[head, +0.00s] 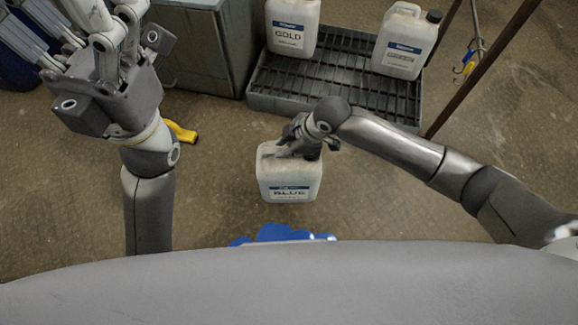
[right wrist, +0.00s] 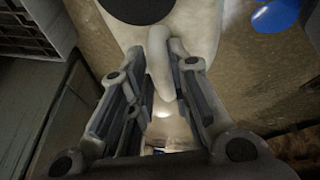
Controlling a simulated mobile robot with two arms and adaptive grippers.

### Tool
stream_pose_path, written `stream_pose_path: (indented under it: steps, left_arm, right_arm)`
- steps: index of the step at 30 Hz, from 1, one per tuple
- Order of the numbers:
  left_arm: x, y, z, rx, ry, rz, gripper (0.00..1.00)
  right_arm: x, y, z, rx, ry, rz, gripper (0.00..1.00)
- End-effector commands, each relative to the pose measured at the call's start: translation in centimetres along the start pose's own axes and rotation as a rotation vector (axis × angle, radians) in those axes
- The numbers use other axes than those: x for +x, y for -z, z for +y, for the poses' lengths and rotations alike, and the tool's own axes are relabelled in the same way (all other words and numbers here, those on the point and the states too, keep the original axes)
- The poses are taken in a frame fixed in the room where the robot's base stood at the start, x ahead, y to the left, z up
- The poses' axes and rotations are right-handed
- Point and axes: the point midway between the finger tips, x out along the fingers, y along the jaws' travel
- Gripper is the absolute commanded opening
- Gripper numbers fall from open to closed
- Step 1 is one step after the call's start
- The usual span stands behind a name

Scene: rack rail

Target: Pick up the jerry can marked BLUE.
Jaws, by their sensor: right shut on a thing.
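The jerry can marked BLUE (head: 290,180) is a white can with a blue label band, upright in the middle of the head view. My right gripper (head: 303,143) is over its top and shut on its handle. In the right wrist view, the pale handle (right wrist: 160,72) of the can lies between the two fingers of the right gripper (right wrist: 165,90). I cannot tell whether the can's base touches the floor. My left gripper (head: 66,28) is at the upper left, empty, its fingers spread and their tips cut off by the frame edge.
A dark slatted rack (head: 335,85) stands behind, with a jerry can marked GOLD (head: 291,30) and another white can (head: 403,45) on it. A grey cabinet (head: 195,50) is left of it. A yellow object (head: 183,133) and a blue object (head: 275,234) lie lower. A brown post (head: 478,75) rises at right.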

Motion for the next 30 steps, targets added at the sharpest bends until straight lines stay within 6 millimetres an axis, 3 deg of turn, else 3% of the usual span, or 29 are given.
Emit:
stream_pose_path:
  steps: [9, 17, 30]
  left_arm:
    - [0.6, 0.1, -0.1, -0.001, 0.003, -0.001, 0.7]
    - [-0.8, -0.1, -0.2, -0.008, 0.029, -0.073, 0.7]
    - [-2.0, 0.8, -0.2, -0.022, 0.071, -0.173, 0.7]
  right_arm:
    - [-1.1, 0.6, 0.5, -0.002, -0.008, 0.004, 0.0]
    - [-3.0, 1.4, 0.9, -0.001, -0.007, 0.006, 0.0]
    - [-8.6, 1.7, -1.3, -0.002, -0.006, 0.005, 0.0]
